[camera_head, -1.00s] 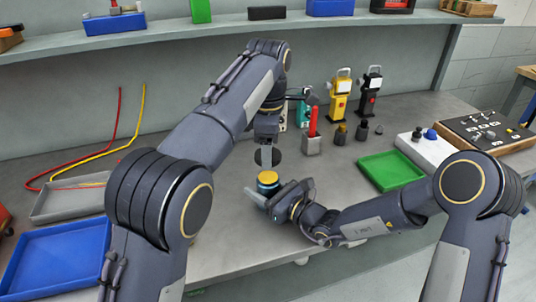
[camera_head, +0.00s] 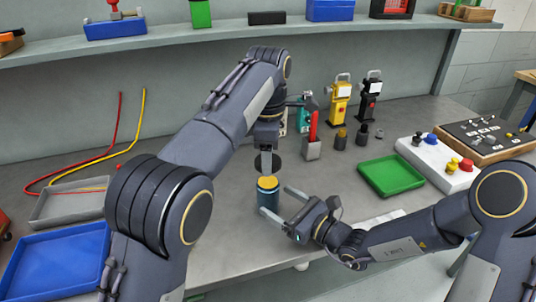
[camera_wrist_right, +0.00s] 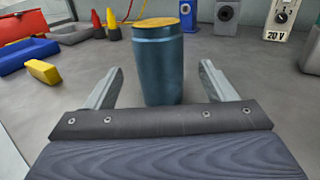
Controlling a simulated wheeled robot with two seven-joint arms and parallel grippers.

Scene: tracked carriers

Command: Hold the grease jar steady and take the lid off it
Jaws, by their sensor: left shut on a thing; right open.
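The grease jar (camera_head: 268,202) is a dark blue cylinder standing upright on the bench. Its top shows yellow, and the right wrist view shows the jar (camera_wrist_right: 163,72) with the same yellow face. My left gripper (camera_head: 266,159) is above the jar, shut on a dark round disc (camera_head: 278,163) that looks like the lid; it is clear of the jar. My right gripper (camera_head: 276,200) is open at bench height, its fingers pointing at the jar. In the right wrist view the jar stands between and just beyond the fingertips, with gaps on both sides.
A red-handled tool in a grey block (camera_head: 312,148) and small dark bottles stand behind. A green tray (camera_head: 391,175) and a white box with buttons (camera_head: 437,162) are right. A blue tray (camera_head: 55,262) and a grey tray (camera_head: 68,205) are left.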

